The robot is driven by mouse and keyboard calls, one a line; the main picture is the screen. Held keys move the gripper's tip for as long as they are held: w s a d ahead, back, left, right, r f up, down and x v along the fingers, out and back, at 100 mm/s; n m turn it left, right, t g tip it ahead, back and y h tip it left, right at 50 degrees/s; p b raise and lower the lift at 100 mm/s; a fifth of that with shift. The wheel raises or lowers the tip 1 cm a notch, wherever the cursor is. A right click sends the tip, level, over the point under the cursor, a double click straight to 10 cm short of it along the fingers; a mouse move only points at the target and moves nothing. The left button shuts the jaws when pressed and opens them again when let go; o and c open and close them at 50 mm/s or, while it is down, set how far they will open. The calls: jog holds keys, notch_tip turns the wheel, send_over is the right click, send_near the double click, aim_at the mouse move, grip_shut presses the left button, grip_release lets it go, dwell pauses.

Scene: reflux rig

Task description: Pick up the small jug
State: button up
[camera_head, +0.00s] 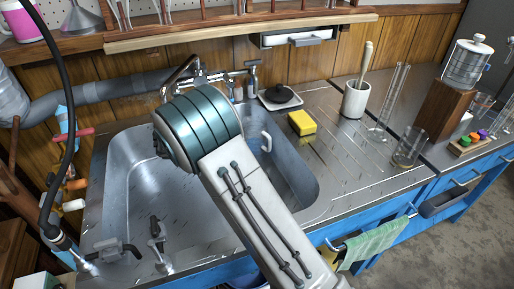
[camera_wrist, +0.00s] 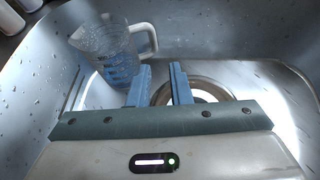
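The small jug (camera_wrist: 112,52) is clear, with blue markings and a pale handle (camera_wrist: 146,38). It stands in the sink, ahead and left of my gripper in the wrist view. In the head view only its white handle (camera_head: 266,141) clearly shows; my arm hides most of the rest. My gripper (camera_wrist: 160,74) has two blue fingers, apart with nothing between them. The fingertips are just short of the jug, below its handle in the picture, and do not appear to touch it. The head view does not show the fingers.
The metal sink (camera_head: 125,190) has walls close around my gripper, and a round drain (camera_wrist: 205,88) lies beyond the fingers. A faucet (camera_head: 190,75) stands at the back rim. A yellow sponge (camera_head: 302,123), a white pot (camera_head: 355,100) and glassware stand on the right counter.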

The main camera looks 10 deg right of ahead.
aim_at(254, 147)
jog(key=shift+n, duration=0.4)
jog(key=x, duration=0.2)
jog(key=b+x, duration=0.1)
jog(key=x, duration=0.2)
jog(key=w+a+f+b+x, duration=0.1)
jog(key=x, duration=0.2)
jog(key=shift+w+d+f, duration=0.1)
jog(key=shift+d+f, duration=0.05)
jog(key=shift+d, duration=0.1)
jog(key=b+x, duration=0.2)
jog(key=x, duration=0.3)
jog(key=shift+f, duration=0.15)
grip_shut()
